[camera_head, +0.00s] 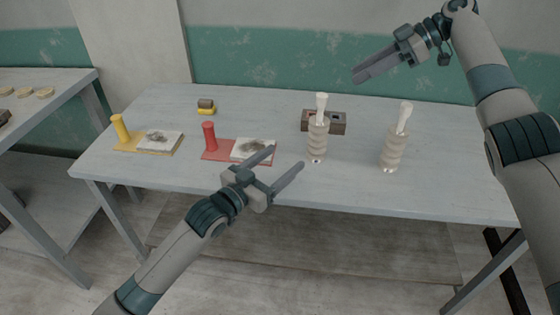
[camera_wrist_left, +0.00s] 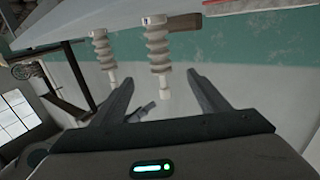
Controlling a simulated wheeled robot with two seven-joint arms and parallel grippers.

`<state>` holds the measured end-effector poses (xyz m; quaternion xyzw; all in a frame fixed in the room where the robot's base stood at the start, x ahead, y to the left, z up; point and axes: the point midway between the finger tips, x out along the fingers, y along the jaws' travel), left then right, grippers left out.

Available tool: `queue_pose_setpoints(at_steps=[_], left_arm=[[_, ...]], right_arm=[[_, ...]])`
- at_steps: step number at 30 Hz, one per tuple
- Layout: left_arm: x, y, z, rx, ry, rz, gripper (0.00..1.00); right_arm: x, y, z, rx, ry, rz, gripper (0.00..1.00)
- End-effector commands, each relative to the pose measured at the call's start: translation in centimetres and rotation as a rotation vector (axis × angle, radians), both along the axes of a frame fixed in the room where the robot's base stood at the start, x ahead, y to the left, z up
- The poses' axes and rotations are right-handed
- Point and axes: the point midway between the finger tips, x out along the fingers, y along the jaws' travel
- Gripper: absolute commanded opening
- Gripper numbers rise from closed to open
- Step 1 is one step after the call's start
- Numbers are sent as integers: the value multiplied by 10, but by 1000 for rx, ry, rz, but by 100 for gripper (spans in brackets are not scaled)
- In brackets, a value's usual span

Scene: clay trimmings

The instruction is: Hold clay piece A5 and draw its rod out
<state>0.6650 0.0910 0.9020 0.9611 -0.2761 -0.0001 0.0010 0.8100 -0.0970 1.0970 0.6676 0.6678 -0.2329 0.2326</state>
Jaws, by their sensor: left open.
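Two ribbed, pale clay pieces stand upright on the table, each with a light rod out of its top. The left piece (camera_head: 317,145) has its rod (camera_head: 321,106) up; the right piece (camera_head: 391,154) has its rod (camera_head: 403,117) leaning slightly right. No readable label tells me which is A5. My left gripper (camera_head: 287,156) is open and empty, left of the left piece and apart from it. In the left wrist view, the nearer piece (camera_wrist_left: 157,45) hangs inverted between its fingers, beyond them. My right gripper (camera_head: 356,76) is above the table's back, away from both pieces; its jaw gap is unclear.
A brown box with openings (camera_head: 339,127) stands behind the left piece. A red stand (camera_head: 211,154) and a yellow stand (camera_head: 126,141), each with a post and a pale slab, sit further left. A small yellow-and-brown block (camera_head: 206,107) lies behind. The table's right end is clear.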

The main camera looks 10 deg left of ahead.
Motion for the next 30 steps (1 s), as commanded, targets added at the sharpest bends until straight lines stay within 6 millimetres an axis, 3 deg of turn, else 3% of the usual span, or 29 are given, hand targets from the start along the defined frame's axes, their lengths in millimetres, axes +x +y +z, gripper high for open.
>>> queue_pose_setpoints(at_steps=[11, 30], left_arm=[[12, -8, 0, 1, -1, 0, 68], [95, -60, 0, 1, 0, 0, 68]], right_arm=[[0, 0, 0, 0, 0, 0, 31], [0, 0, 0, 0, 0, 0, 31]])
